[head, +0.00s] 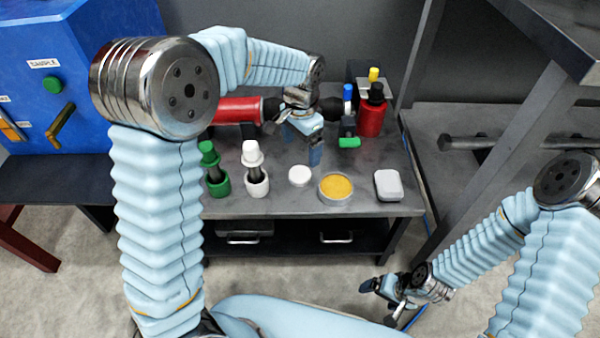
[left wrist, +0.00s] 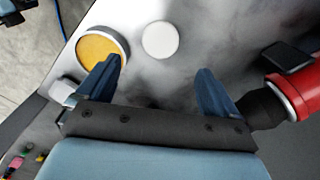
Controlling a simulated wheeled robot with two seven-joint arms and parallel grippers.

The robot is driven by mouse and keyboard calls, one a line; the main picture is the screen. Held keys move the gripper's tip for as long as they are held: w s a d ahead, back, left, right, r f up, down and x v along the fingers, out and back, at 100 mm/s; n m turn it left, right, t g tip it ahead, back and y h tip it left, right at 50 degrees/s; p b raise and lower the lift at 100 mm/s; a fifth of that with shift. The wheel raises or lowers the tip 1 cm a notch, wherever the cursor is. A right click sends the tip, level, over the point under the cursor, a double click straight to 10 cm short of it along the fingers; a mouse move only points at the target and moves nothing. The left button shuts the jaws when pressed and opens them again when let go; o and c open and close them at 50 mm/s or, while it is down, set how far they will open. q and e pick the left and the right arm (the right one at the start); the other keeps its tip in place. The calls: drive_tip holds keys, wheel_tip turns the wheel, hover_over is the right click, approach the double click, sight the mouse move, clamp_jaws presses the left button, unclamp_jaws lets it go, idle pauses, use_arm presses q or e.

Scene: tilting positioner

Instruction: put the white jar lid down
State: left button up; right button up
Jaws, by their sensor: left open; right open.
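The white jar lid (head: 300,175) lies flat on the grey table, between the white-capped bottle and a round open jar with yellow-orange contents (head: 335,187). In the left wrist view the lid (left wrist: 160,40) lies beyond the fingertips, with the jar (left wrist: 103,46) close to its left. My left gripper (head: 315,150) is open and empty above the table, behind the lid in the head view. Its two blue fingers (left wrist: 158,80) stand wide apart with nothing between them. My right gripper (head: 385,292) is open and empty, low in front of the table at the right.
Green-capped (head: 212,170) and white-capped (head: 255,170) bottles stand left of the lid. A pale box (head: 389,185) sits at the right. A red cylinder (head: 238,110), a red bottle (head: 371,112) and a green-ended item (head: 349,142) are at the back. A dark frame stands right of the table.

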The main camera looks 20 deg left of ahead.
sight(302, 172)
use_arm(q)
wheel_tip(302, 172, down, 9)
drive_tip(key=shift+f+b, duration=0.1)
drive_tip(key=shift+b, duration=0.4)
drive_tip(key=c, duration=1.2)
drive_tip(key=shift+r, duration=0.2)
